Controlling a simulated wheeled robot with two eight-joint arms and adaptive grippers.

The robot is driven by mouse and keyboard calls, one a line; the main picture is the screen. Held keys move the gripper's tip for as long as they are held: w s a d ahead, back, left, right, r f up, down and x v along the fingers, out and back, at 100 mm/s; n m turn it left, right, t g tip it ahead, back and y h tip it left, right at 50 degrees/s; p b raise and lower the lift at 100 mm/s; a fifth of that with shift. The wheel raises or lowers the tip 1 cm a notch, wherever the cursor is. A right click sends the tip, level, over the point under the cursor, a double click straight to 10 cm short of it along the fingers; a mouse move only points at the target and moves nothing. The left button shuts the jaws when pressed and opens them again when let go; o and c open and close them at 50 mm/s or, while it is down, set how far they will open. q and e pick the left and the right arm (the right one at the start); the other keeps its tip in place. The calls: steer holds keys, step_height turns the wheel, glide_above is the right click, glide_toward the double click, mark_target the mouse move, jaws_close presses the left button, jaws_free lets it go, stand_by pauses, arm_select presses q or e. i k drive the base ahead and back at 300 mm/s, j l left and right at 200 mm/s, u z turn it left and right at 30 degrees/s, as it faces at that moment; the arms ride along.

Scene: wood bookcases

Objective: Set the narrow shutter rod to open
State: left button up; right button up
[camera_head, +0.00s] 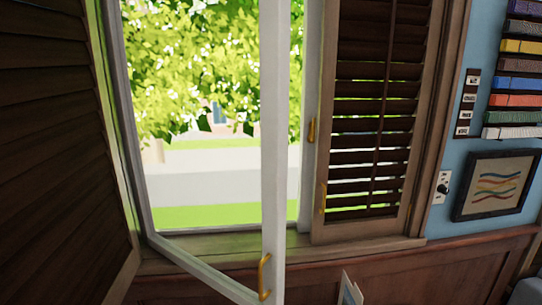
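A narrow brown louvered shutter (333,215) stands in the right part of the window opening. Its thin dark vertical rod (381,100) runs down the middle of the slats. Bright green and white show through gaps between the slats, most clearly in the lower half, so they are at least partly tilted apart. A brass fitting (322,198) sits on its left frame edge. Neither my left nor my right gripper is in view.
A wider dark louvered shutter (60,150) fills the left side. A white-framed window sash (273,150) with a brass handle (264,277) swings inward in front. A wall switch (441,188), a framed picture (497,185) and coloured books (515,83) are at right.

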mark_target(394, 5)
steer(key=i+l, duration=0.15)
steer(key=l, duration=0.2)
steer(key=i+l+u, duration=0.1)
steer(key=l, duration=0.3)
steer(key=i+l, duration=0.2)
steer(key=l, duration=0.2)
steer(key=i+l+u, duration=0.15)
steer(key=l, duration=0.2)
steer(key=i+l, duration=0.1)
steer(key=l, duration=0.3)
steer(key=i+l+u, duration=0.1)
steer(key=l, duration=0.3)
